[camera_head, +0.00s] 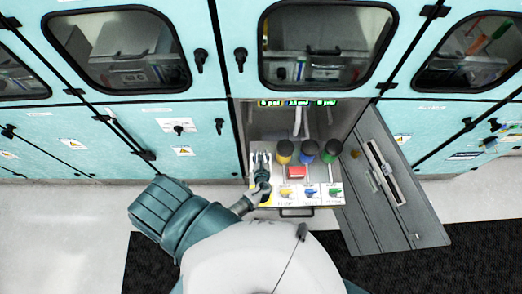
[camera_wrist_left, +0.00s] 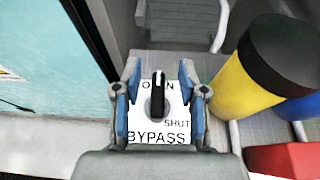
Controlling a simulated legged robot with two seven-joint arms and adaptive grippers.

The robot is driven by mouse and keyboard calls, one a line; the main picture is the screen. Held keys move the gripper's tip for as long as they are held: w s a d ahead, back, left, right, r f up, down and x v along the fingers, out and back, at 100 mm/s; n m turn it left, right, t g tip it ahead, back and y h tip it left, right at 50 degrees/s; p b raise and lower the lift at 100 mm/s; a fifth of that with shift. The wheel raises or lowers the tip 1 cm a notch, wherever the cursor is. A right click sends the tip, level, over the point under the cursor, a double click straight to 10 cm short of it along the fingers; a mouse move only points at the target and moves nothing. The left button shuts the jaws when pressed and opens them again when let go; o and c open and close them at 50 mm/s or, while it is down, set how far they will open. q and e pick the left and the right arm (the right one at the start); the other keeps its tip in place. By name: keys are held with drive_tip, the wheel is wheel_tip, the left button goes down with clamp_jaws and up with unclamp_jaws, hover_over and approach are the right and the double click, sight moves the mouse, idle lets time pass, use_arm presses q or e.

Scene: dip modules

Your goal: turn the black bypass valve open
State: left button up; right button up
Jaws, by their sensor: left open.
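The black bypass valve (camera_wrist_left: 158,94) is a small handle on a white plate (camera_wrist_left: 150,128) marked OPEN at the top, SHUT at the right and BYPASS below. Its handle is upright in the left wrist view, and its upper end covers part of the word OPEN. My left gripper (camera_wrist_left: 160,90) is open, with one blue-padded finger on each side of the handle and a visible gap to both. In the head view my left gripper (camera_head: 261,166) is over the left end of the panel and hides the valve. My right gripper is not in view.
Yellow (camera_head: 284,152), blue (camera_head: 308,151) and green (camera_head: 331,151) black-topped cylinders stand right of the gripper. A red block (camera_head: 296,172) and yellow (camera_head: 286,190), blue (camera_head: 310,192) and green (camera_head: 333,191) handles are nearby. An open grey door (camera_head: 390,205) bounds the right side.

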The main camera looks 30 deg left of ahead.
use_arm(q)
wheel_tip(320, 180, up, 8)
drive_tip(key=shift+f, duration=0.2)
drive_tip(key=shift+f, duration=0.1)
idle(0.5)
